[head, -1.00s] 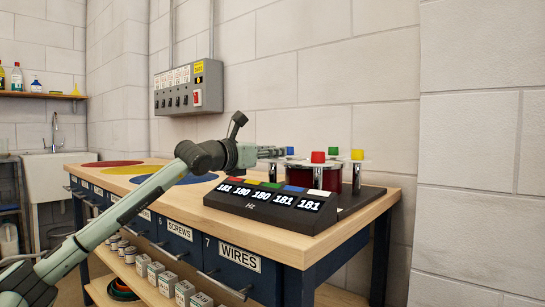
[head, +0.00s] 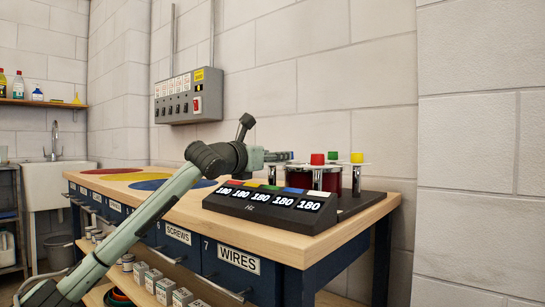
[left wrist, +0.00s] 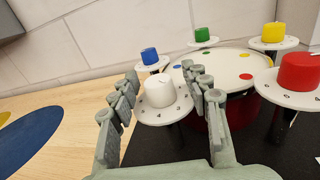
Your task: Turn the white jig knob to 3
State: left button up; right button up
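The white jig knob (left wrist: 160,91) stands on a round white dial plate (left wrist: 172,117) in the left wrist view. Digits including 3 and 4 show on the plate's near side. My left gripper (left wrist: 160,72) is open, its fingers on either side of the knob with gaps visible. In the head view my left gripper (head: 278,156) reaches over the bench beside the drum; the white knob cannot be made out there. The red knob (left wrist: 299,72), yellow knob (left wrist: 273,32), green knob (left wrist: 201,34) and blue knob (left wrist: 149,56) stand around the drum (left wrist: 240,108). My right gripper is not in view.
A black readout box (head: 270,204) on the bench's near edge shows 180 on its displays. The wooden bench top (head: 290,243) has coloured discs to the left. A grey switch box (head: 188,97) hangs on the wall behind.

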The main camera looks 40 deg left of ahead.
pick_arm(q)
jog(key=shift+s, duration=0.1)
jog(key=s, duration=0.7)
jog(key=s+d, duration=0.1)
jog(key=s, duration=0.2)
jog(key=shift+s+f, duration=0.1)
jog(key=shift+s, duration=0.8)
jog(key=shift+s, duration=0.1)
